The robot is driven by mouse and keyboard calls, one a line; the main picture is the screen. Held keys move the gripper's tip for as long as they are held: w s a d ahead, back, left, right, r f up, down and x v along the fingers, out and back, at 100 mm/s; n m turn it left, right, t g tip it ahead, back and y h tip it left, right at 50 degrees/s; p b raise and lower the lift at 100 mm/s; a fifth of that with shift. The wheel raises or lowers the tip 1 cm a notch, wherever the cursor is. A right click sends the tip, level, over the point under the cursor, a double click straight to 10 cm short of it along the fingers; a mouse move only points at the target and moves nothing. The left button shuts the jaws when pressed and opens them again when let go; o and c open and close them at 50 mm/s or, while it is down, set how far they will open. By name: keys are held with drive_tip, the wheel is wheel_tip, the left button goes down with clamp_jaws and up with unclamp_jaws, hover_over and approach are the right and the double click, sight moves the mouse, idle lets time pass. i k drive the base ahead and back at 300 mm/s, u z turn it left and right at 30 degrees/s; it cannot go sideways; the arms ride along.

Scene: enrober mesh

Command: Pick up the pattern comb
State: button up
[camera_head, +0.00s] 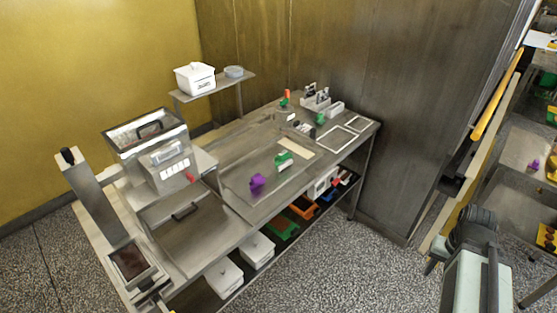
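I cannot single out the pattern comb for certain. A small purple piece (257,181) and a small green piece (284,160) lie on the steel worktable (235,197), but their shapes are too small to tell. Part of my arm shows at the lower right, with a dark grey end that seems to be my gripper (470,232). It is over the floor, well to the right of the worktable and apart from everything on it. Its fingers cannot be made out, and nothing is seen held.
A machine with a hopper (148,133) stands at the table's left. A white lidded tub (195,78) is on a raised shelf. White tubs (224,277) and coloured bins (283,227) sit underneath. Speckled floor (345,265) is clear between table and arm. Another workstation (520,150) stands right.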

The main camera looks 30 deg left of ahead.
sight(256, 180)
drive_tip(key=u, duration=0.05)
drive_tip(key=i, duration=0.85)
drive_tip(key=u, duration=3.1)
